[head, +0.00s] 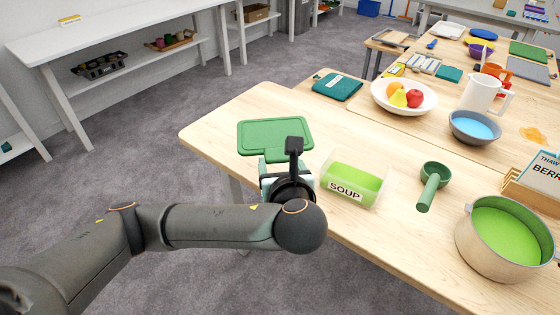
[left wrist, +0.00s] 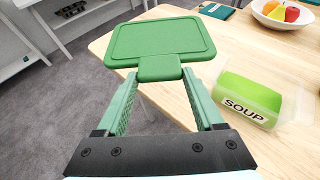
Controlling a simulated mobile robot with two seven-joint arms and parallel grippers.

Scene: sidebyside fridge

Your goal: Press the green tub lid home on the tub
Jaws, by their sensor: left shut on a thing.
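The green tub lid (head: 275,134) is a flat rounded rectangle with a tab, left of the tub in the head view. My left gripper (head: 284,158) is shut on the lid's tab. In the left wrist view, the two green fingers (left wrist: 160,76) pinch the tab (left wrist: 159,68), and the lid (left wrist: 160,38) reaches out ahead, roughly level. How high it is above the table is hard to tell. The clear tub (head: 350,187) labelled SOUP holds green soup and stands uncovered on the table; it also shows in the left wrist view (left wrist: 249,102). My right gripper is out of view.
A green ladle (head: 430,187) lies right of the tub, and a metal pot (head: 478,247) of green soup stands further right. A fruit bowl (head: 381,101) and a teal book (head: 337,87) are behind. The wooden table's (head: 225,118) left end is mostly clear.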

